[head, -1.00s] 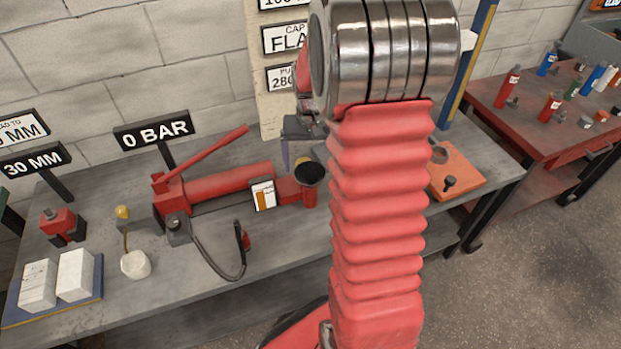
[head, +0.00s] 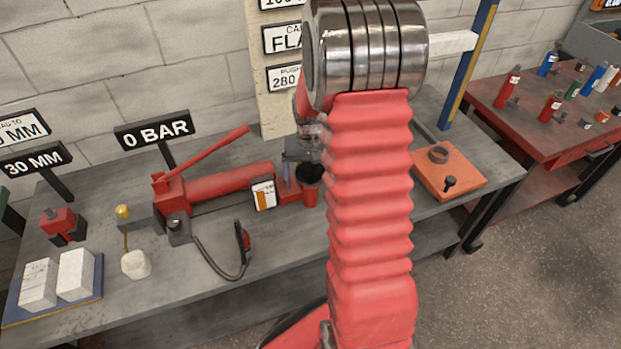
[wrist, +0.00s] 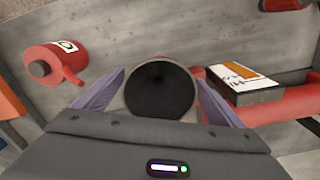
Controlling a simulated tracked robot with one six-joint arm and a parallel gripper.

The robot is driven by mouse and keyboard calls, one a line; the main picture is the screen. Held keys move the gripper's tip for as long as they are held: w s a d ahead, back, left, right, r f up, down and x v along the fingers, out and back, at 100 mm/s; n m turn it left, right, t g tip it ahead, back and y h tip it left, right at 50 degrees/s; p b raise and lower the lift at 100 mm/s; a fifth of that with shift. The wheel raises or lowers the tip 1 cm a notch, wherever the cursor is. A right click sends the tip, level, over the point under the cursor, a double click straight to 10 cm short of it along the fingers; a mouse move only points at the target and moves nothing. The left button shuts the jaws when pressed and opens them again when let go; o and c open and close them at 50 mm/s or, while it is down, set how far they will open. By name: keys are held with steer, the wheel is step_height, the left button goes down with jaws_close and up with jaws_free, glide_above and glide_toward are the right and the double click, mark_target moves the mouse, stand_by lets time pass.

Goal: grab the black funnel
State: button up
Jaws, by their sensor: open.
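The black funnel (wrist: 160,90) shows from above in the wrist view as a dark round mouth. In the head view the funnel (head: 310,174) sits at the right end of the red hydraulic pump (head: 228,181), above a short red cylinder, partly covered by my gripper. My gripper (wrist: 158,76) is open, with one purple-grey finger on each side of the funnel. I cannot tell whether either finger touches it. In the head view my gripper (head: 298,168) is mostly hidden behind my red arm sleeve.
A small box with a white and orange label (wrist: 245,82) is close to the right finger. A red container (wrist: 55,63) lies to the left in the wrist view. An orange block (head: 462,178) is on the bench, right of my arm.

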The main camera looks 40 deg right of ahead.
steer(key=shift+f, duration=0.7)
steer(key=shift+c, duration=0.6)
steer(key=c, duration=1)
